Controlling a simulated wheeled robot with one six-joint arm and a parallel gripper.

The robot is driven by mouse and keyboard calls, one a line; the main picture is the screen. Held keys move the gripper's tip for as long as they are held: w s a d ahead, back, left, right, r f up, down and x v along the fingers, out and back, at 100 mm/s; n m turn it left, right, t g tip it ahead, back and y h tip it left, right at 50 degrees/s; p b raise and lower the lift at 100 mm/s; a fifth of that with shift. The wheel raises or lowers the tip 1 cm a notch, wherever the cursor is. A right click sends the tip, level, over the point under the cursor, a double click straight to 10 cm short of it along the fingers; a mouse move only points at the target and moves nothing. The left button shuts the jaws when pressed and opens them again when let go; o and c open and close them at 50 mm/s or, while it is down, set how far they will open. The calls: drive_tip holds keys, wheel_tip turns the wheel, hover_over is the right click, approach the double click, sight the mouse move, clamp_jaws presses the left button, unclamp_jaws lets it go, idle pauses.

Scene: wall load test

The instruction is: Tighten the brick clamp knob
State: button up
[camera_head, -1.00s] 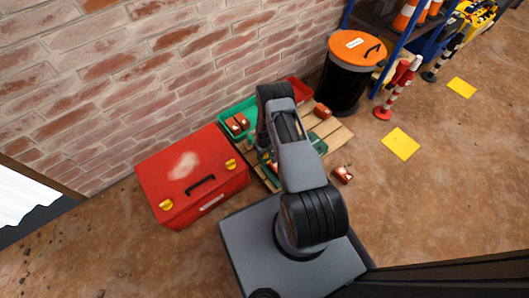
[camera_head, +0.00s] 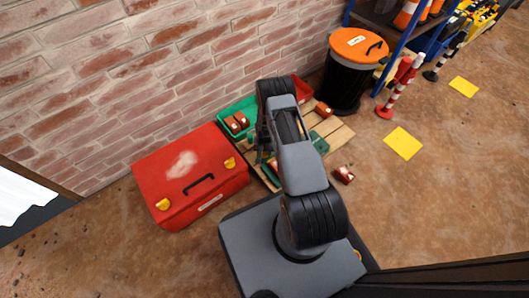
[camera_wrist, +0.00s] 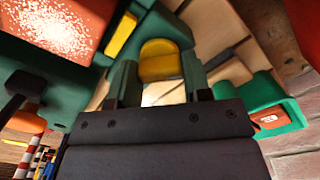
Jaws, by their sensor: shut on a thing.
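In the wrist view, my gripper (camera_wrist: 160,85) has its two dark fingers on either side of a yellow knob (camera_wrist: 159,60) and is shut on it. The knob stands next to a green clamp body (camera_wrist: 40,72). A reddish block with a speckled white patch (camera_wrist: 62,22), apparently a brick, lies against the green part at upper left. A second yellow part (camera_wrist: 121,34) shows beside it. In the head view, my arm hides the knob and most of the gripper; green clamp parts (camera_head: 319,143) show beside the arm on a wooden pallet (camera_head: 338,133).
A red toolbox (camera_head: 190,185) stands left of the pallet. A green tray (camera_head: 226,117) with red bricks lies by the brick wall. A black bin with an orange lid (camera_head: 345,85) stands behind. A loose brick (camera_head: 344,175) lies on the floor. Open floor extends to the right.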

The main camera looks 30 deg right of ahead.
drive_tip(key=m+b, duration=0.1)
drive_tip(key=m, duration=0.4)
drive_tip(key=shift+m, duration=0.3)
drive_tip(key=shift+m+b, duration=0.35)
drive_tip(key=shift+m, duration=1.65)
drive_tip(key=o, duration=0.9)
wheel_tip(320, 180, up, 14)
drive_tip(key=p, duration=0.6)
drive_tip(key=shift+f, duration=0.1)
